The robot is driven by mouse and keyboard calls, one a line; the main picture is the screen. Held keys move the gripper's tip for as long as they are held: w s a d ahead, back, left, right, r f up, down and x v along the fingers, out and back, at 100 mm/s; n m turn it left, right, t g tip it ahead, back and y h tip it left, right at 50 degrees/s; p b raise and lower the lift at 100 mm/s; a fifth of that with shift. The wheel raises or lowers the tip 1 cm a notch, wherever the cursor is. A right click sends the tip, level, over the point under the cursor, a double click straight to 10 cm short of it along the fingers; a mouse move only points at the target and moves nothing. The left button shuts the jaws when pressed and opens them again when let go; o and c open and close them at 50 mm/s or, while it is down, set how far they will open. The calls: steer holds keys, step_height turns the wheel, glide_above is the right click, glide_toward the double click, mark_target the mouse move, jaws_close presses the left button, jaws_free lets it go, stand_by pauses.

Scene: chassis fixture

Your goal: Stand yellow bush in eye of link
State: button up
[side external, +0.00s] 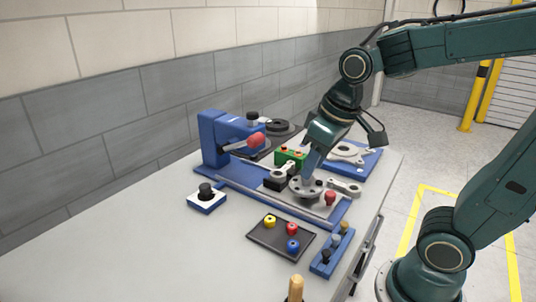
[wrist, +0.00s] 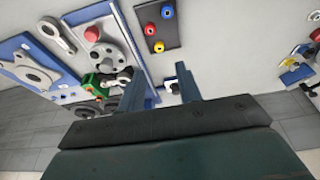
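The yellow bush (side external: 270,220) stands in a dark tray (side external: 262,238); it also shows in the wrist view (wrist: 149,29). A grey link (side external: 344,187) with an eye at its end lies at the right of the fixture, and it shows at upper left in the wrist view (wrist: 58,37). Another grey link (side external: 283,173) lies by the green block. My gripper (wrist: 159,67) has its two fingers apart with nothing visible between them. In the side view my gripper (side external: 309,168) is above the fixture, behind the round grey hub, well away from the tray.
Red (side external: 292,228) and blue (side external: 293,245) bushes share the tray. The blue fixture (side external: 212,140) carries a red-knobbed lever (side external: 256,140), a green block (side external: 290,156) and a holed grey hub (side external: 305,187). A blue peg holder (side external: 330,254) stands at front right. The table's left side is clear.

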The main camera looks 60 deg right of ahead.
steer(key=w+f+g, duration=0.2)
steer(key=w+f, duration=0.3)
steer(key=w, duration=0.1)
steer(key=g, duration=0.2)
glide_above(270, 218)
step_height(270, 218, down, 7)
steer(key=shift+f, duration=0.1)
steer(key=shift+f, duration=0.15)
steer(key=shift+f, duration=3.8)
